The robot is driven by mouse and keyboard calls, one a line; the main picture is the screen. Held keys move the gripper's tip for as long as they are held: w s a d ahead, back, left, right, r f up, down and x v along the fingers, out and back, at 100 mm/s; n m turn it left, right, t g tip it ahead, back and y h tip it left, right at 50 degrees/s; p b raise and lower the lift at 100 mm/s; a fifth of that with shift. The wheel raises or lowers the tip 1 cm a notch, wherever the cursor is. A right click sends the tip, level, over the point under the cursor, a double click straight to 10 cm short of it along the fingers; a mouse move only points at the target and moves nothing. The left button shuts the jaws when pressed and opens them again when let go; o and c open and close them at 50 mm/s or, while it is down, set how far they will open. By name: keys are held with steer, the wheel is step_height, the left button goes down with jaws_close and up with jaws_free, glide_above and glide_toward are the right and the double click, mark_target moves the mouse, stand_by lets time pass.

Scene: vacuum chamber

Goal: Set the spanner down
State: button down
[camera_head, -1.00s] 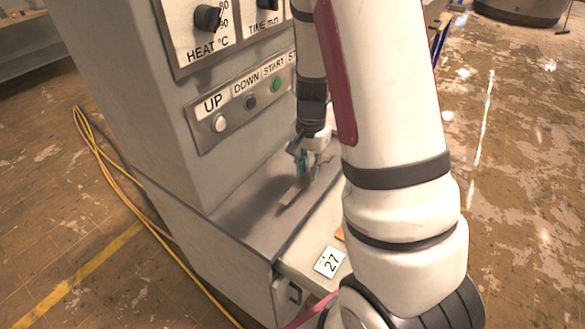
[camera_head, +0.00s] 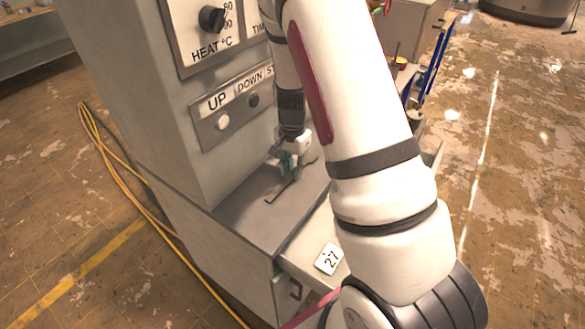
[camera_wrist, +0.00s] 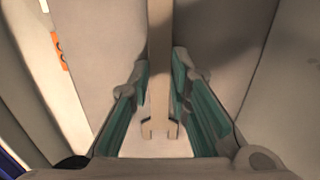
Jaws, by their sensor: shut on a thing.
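My gripper (camera_head: 288,168) is over the grey ledge (camera_head: 232,222) at the foot of the control panel. Its teal-padded fingers show in the wrist view (camera_wrist: 160,105), one on each side of the spanner (camera_wrist: 159,60). The spanner is a flat, pale bar with a forked end between the fingers. The far end of the spanner runs out of the wrist view at the top.
The grey panel with UP and DOWN buttons (camera_head: 236,108) rises close behind the gripper. A yellow hose (camera_head: 128,182) runs along the floor at left. The ledge's near left part is clear.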

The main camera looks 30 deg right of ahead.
mark_target(292, 174)
steer(key=shift+f, duration=0.15)
steer(key=c, duration=1.5)
jaws_free()
step_height(292, 174, up, 12)
steer(key=s+a+r+n+t+y, duration=0.1)
steer(key=s+a+r+n, duration=0.3)
steer(key=r, duration=0.3)
steer(key=s+a+r+n+t, duration=0.25)
steer(key=s+a+r, duration=0.2)
steer(key=r, duration=0.25)
steer(key=shift+s+a+r+n+t+h+b, duration=0.15)
steer(key=shift+s+a+r+n+t, duration=0.15)
steer(key=shift+s+a+r+n, duration=1.25)
steer(key=shift+s+a+r+n+t+h+b, duration=0.1)
steer(key=shift+s+r+n+t+h, duration=0.45)
steer(key=shift+s, duration=1.95)
steer(key=shift+s+a+r+n+t+y+b, duration=0.15)
steer(key=shift+s+a+r+n, duration=0.6)
steer(key=shift+s+n, duration=1)
steer(key=shift+s+a+f+m, duration=0.1)
steer(key=shift+s+f+m, duration=0.05)
steer(key=shift+s+m, duration=0.15)
